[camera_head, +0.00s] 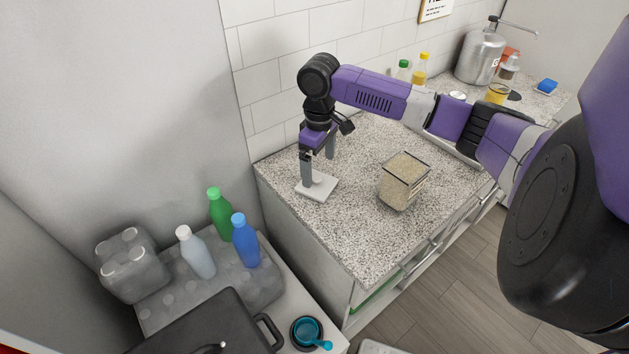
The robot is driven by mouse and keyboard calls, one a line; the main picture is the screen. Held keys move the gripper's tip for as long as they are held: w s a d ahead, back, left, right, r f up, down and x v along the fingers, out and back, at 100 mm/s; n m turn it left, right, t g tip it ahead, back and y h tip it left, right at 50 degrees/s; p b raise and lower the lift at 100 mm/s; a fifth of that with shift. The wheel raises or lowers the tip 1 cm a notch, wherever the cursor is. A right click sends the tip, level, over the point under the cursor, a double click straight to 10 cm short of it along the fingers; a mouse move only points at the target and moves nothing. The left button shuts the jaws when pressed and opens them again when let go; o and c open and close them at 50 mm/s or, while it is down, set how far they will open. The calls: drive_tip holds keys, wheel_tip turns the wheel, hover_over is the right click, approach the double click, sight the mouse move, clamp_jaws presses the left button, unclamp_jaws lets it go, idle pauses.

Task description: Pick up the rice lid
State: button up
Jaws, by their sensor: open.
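A flat, pale square piece (322,188), which looks like the rice lid, lies on the speckled counter near its left end. My gripper (319,166) points down over it from above and is open. The nearer finger overlaps the lid in the picture and hides part of it. The other finger is behind, toward the wall. I cannot tell whether either finger touches the lid. A clear square container of rice (403,181) stands on the counter to the right of the lid, apart from it.
The speckled counter (350,238) is clear in front of the lid. A tiled wall (290,38) rises behind. Lower left, bottles stand near a black case (205,325).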

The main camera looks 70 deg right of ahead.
sight(317, 177)
drive_tip(key=shift+w+d+f+p, duration=0.15)
drive_tip(key=shift+f+p, duration=0.3)
drive_tip(key=shift+f, duration=1.15)
drive_tip(key=shift+w+f+p, duration=0.15)
drive_tip(key=shift+f+p, duration=0.25)
drive_tip(key=shift+f, duration=1.15)
drive_tip(key=c, duration=1.2)
drive_tip(key=shift+o, duration=0.2)
drive_tip(key=shift+r, duration=0.1)
